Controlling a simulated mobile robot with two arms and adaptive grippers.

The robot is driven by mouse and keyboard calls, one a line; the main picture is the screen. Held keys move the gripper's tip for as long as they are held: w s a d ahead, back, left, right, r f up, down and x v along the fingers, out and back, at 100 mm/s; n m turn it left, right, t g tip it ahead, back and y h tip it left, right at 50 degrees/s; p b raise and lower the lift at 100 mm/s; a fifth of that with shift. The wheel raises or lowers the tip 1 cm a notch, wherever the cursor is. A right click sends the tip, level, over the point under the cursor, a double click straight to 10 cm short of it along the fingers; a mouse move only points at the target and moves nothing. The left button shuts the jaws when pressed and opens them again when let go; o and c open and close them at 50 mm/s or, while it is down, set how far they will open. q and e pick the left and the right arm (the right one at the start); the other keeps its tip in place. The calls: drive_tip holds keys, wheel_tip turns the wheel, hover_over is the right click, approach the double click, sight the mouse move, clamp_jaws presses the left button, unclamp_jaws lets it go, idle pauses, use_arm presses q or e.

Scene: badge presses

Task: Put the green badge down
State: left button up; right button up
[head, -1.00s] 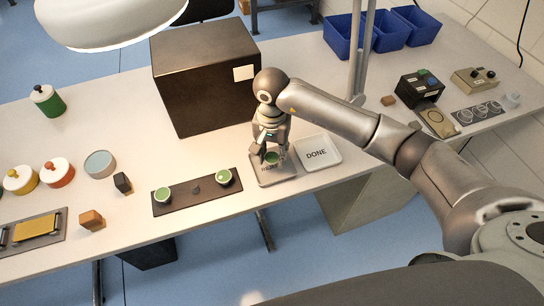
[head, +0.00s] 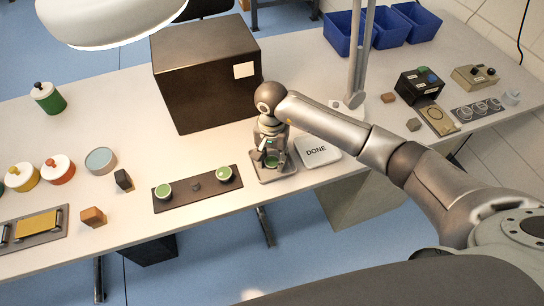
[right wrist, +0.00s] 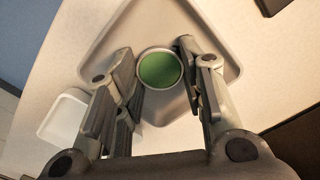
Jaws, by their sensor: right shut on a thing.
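My right gripper (head: 267,158) is shut on a green badge (head: 271,162), over a shallow grey tray (head: 280,179) near the table's front edge. In the right wrist view the round badge (right wrist: 159,69), green with a pale rim, sits between the two fingertips (right wrist: 157,75), with the tray's floor (right wrist: 130,38) behind it. I cannot tell whether the badge touches the tray. A white DONE tray (head: 331,160) stands just right of it, partly behind my arm. My left gripper is not in view.
A dark strip (head: 178,203) left of the tray carries two other green badges (head: 163,191) (head: 225,173), one at each end. A big dark box (head: 205,75) stands behind my gripper. A lamp post (head: 361,55) rises behind my forearm.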

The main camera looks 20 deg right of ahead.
sight(272, 161)
drive_tip(key=shift+f, duration=0.3)
drive_tip(key=o, duration=0.8)
drive_tip(key=shift+r, duration=0.1)
drive_tip(key=shift+r+p, duration=0.3)
drive_tip(key=shift+r, duration=0.05)
drive_tip(key=shift+r+p, duration=0.4)
drive_tip(key=shift+p, duration=0.1)
wheel_tip(272, 161, up, 12)
drive_tip(key=b, duration=0.2)
drive_tip(key=shift+f+b, duration=0.2)
drive_tip(key=shift+b, duration=0.15)
